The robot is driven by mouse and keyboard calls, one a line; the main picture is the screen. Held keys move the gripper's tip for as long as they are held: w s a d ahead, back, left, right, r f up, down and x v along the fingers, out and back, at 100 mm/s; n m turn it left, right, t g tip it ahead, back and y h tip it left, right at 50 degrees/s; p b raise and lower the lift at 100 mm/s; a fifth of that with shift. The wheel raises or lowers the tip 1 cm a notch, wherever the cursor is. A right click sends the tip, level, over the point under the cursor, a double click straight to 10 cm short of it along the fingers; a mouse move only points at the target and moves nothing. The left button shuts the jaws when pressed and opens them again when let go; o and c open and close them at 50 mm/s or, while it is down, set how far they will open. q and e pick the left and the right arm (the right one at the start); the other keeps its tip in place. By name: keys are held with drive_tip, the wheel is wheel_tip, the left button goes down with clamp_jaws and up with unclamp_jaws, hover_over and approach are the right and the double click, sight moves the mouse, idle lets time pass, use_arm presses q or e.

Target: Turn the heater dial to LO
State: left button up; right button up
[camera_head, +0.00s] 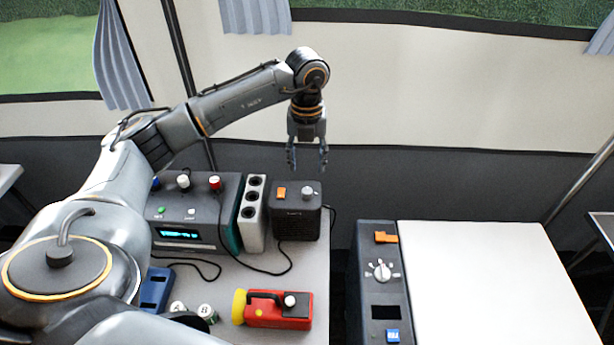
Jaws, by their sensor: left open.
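A small dark box (290,225) that looks like the heater stands at the back right of the left table. Its top carries an orange switch (281,192) and a round grey dial (308,192). The markings around the dial are too small to read, so its setting cannot be told. My left gripper (307,167) points down just above and behind the dial, open and empty, and appears apart from it. My right gripper is not in view.
A white socket strip (252,213) and a grey unit with coloured knobs (190,215) stand left of the heater. A red and yellow flashlight (275,310), cans and cables lie in front. A white-topped appliance (490,285) with its own dial (381,271) stands to the right.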

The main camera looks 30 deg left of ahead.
use_arm(q)
drive_tip(key=shift+r, duration=1.75)
drive_tip(key=shift+f, duration=0.1)
